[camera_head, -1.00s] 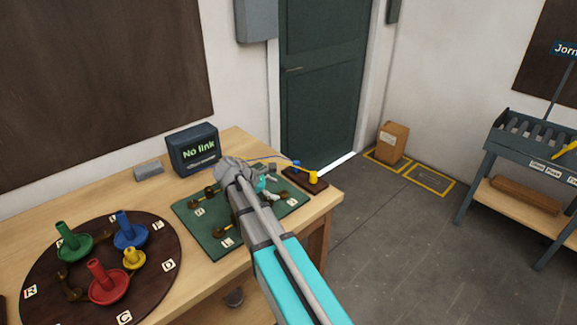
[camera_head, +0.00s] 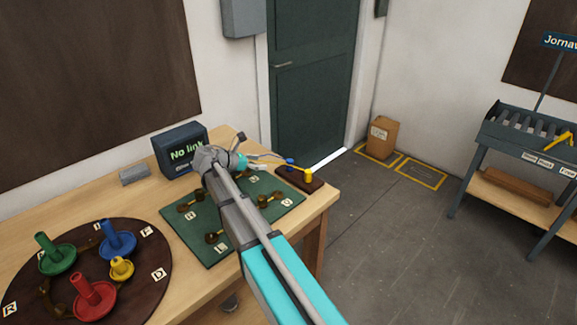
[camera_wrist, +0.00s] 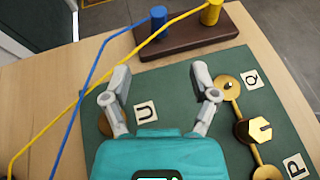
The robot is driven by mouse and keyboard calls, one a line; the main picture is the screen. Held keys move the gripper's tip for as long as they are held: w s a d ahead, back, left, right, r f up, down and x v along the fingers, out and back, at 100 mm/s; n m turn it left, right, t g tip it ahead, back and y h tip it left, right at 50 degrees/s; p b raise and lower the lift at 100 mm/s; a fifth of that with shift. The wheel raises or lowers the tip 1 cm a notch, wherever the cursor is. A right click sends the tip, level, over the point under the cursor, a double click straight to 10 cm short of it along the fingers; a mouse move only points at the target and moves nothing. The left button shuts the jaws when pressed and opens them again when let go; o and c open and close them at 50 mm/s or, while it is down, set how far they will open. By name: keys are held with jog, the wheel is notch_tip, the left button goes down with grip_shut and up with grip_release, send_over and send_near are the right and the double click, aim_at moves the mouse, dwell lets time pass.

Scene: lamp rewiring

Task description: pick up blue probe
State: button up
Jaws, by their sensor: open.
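The blue probe (camera_head: 290,161) stands on a dark brown block (camera_head: 290,178) at the table's right back corner. In the wrist view its blue handle (camera_wrist: 158,17) is at the top, with a blue wire running down to the left. The yellow probe (camera_head: 308,174) stands beside it on the same block and also shows in the wrist view (camera_wrist: 211,12). My gripper (camera_wrist: 160,84) is open and empty, its fingers apart over the green board. It is short of the probes and touches neither. In the head view my gripper (camera_head: 256,166) is left of the block.
The green board (camera_head: 218,258) carries brass pieces and letter tags. A dark box reading "No link" (camera_head: 181,150) and a grey block (camera_head: 135,175) stand behind. A round brown board (camera_head: 140,275) with coloured pieces is at left. Yellow and blue wires cross the wrist view's left side.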

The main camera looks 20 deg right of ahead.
jog(key=b, duration=0.3)
send_near(290, 160)
jog(key=d+f, duration=0.2)
jog(key=d, duration=0.1)
jog(key=shift+w+f, duration=0.1)
jog(key=shift+f, duration=0.3)
jog(key=shift+d+f, duration=0.2)
jog(key=shift+d, duration=0.5)
jog(key=shift+b+x, duration=0.95)
jog(key=shift+x, duration=1.6)
jog(key=shift+w, duration=0.15)
grip_shut()
jog(key=shift+r, duration=0.25)
